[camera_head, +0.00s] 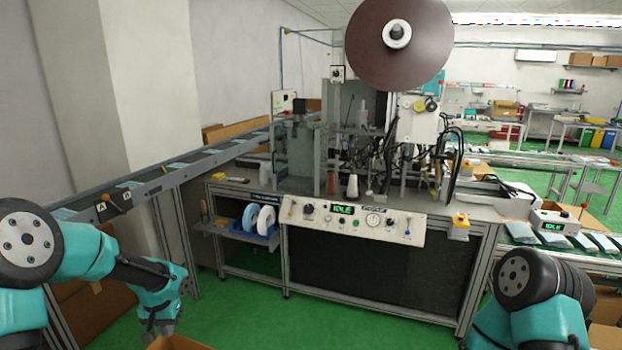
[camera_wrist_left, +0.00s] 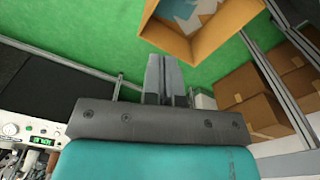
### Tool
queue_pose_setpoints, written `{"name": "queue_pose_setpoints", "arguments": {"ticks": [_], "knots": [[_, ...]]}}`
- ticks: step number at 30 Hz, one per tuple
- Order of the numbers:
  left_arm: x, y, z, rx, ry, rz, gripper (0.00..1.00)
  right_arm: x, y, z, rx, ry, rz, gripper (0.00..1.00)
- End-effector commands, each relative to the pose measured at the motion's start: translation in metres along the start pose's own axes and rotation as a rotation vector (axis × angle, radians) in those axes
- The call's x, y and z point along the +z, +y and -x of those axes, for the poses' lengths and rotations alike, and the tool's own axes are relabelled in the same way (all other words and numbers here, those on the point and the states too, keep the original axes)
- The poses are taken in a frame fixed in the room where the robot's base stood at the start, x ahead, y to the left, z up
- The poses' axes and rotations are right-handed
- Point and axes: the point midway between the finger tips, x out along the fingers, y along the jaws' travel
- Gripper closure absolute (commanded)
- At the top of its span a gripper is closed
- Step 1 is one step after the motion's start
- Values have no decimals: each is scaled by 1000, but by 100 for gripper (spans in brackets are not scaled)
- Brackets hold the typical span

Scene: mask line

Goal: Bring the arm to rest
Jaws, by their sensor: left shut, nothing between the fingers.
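My left arm, teal and dark grey, comes in from the left in the head view and hangs down. Its gripper (camera_head: 160,328) is low, near the bottom edge, over the green floor side of the machine bench. In the left wrist view the two grey fingers (camera_wrist_left: 167,78) are together with nothing between them. My right arm shows only as teal and black links at the lower right of the head view; its gripper is out of frame.
An open cardboard box (camera_wrist_left: 222,36) lies beyond the left fingertips; its edge shows in the head view (camera_head: 178,344). The machine bench (camera_head: 375,268) stands ahead, its panel (camera_head: 352,222) reading IDLE. A conveyor (camera_head: 180,170) runs at left. Cardboard boxes (camera_wrist_left: 243,92) lie beside the gripper.

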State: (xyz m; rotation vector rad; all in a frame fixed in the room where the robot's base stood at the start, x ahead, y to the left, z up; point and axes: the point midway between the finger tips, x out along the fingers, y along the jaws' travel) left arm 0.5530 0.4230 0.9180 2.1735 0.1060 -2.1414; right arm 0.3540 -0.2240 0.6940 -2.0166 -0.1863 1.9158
Motion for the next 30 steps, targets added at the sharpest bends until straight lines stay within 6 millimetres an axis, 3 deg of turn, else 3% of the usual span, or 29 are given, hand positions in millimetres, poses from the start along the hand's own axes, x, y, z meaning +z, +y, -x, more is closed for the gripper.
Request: {"name": "queue_pose_setpoints", "arguments": {"ticks": [1, 6, 12, 15, 21, 24, 30], "knots": [[10, 19, -26, 45, -13, -18, 100, 0, 0, 0, 0, 0, 0, 57], [49, 77, -100, 190, -16, -43, 100, 0, 0, 0, 0, 0, 0, 57], [118, 136, -170, 313, -14, -21, 100, 0, 0, 0, 0, 0, 0, 57], [156, 155, -196, 341, -9, 2, 100, 0, 0, 0, 0, 0, 0, 57], [212, 171, -220, 339, 8, 40, 100, 0, 0, 0, 0, 0, 0, 57], [223, 172, -224, 332, 14, 47, 100, 0, 0, 0, 0, 0, 0, 57], [224, 172, -224, 331, 18, 48, 100, 0, 0, 0, 0, 0, 0, 57]]}}
